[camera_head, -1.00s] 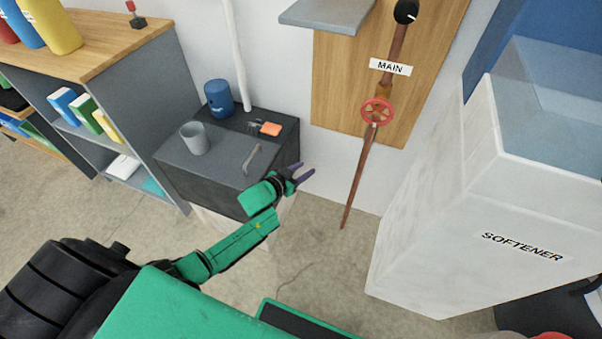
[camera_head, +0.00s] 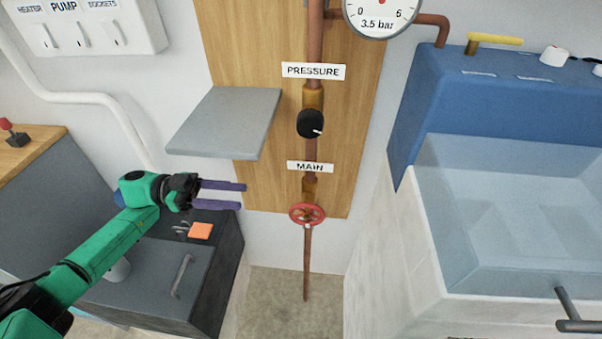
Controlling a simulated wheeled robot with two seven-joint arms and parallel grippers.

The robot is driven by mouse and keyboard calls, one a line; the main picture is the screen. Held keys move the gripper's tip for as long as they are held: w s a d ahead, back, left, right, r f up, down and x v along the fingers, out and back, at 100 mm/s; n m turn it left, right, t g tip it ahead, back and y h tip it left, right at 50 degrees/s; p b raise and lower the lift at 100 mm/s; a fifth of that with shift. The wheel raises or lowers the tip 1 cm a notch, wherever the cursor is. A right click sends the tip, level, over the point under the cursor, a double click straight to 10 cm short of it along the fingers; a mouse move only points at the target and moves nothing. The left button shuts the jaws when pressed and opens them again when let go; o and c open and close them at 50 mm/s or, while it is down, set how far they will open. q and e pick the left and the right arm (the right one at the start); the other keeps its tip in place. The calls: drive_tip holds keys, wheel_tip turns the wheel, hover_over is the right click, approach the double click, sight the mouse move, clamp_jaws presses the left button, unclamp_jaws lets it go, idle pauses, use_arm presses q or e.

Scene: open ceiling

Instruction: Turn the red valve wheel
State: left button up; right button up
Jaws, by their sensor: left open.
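The red valve wheel (camera_head: 307,215) sits on a vertical copper pipe (camera_head: 307,262), just under the white MAIN label (camera_head: 310,167). My left gripper (camera_head: 244,195) is open and empty, its two purple fingers pointing right toward the wheel. It is to the left of the wheel and apart from it in the picture. Above the wheel, a black knob (camera_head: 311,123) sits on the same pipe under the PRESSURE label (camera_head: 313,71). My right gripper is not in view.
A grey shelf (camera_head: 225,122) juts out above my left gripper. A dark cabinet (camera_head: 215,262) with an orange item (camera_head: 200,231) stands below it. A pressure gauge (camera_head: 380,14) is at the top. A white unit with a blue basin (camera_head: 500,225) fills the right side.

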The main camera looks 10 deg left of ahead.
sight(295, 205)
use_arm(q)
drive_tip(key=d, duration=0.4)
drive_tip(key=d+p, duration=0.1)
drive_tip(key=d, duration=0.4)
drive_tip(key=s+d, duration=0.1)
drive_tip(key=d, duration=0.3)
drive_tip(key=shift+s+d+r+p, duration=0.1)
drive_tip(key=shift+d+r+p, duration=0.15)
drive_tip(key=shift+d+p, duration=0.1)
drive_tip(key=shift+d, duration=0.4)
drive_tip(key=shift+f, duration=0.1)
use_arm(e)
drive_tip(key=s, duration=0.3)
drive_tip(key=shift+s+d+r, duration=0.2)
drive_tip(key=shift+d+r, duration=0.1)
